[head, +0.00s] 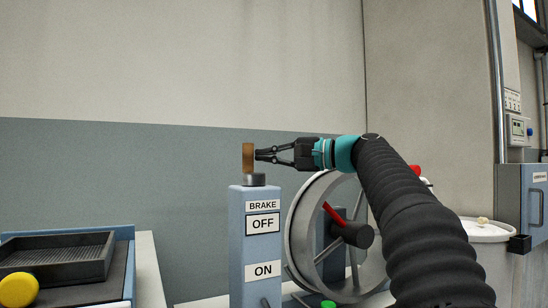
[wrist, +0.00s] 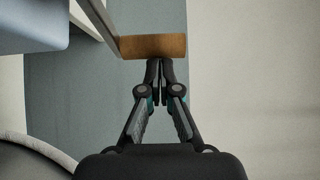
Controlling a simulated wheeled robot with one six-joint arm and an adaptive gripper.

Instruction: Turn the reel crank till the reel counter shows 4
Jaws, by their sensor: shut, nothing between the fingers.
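A large grey reel (head: 300,235) stands right of centre in the head view, partly hidden by my arm. A red bar (head: 334,214) joins its dark hub (head: 357,234); I cannot tell whether this is the crank. No counter reading is legible. Left of the reel is a blue-grey brake post (head: 238,255) labelled BRAKE, OFF and ON. An upright wooden handle (head: 248,157) shows at its top, above the OFF label. My gripper (head: 257,154) is shut and empty, its fingertips at the handle's right side. In the wrist view the fingertips (wrist: 160,62) are just below the wooden handle (wrist: 153,46); contact is unclear.
A black tray (head: 60,265) and a yellow knob (head: 19,289) are at lower left. A green button (head: 328,304) is below the reel. The wall behind the handle is bare.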

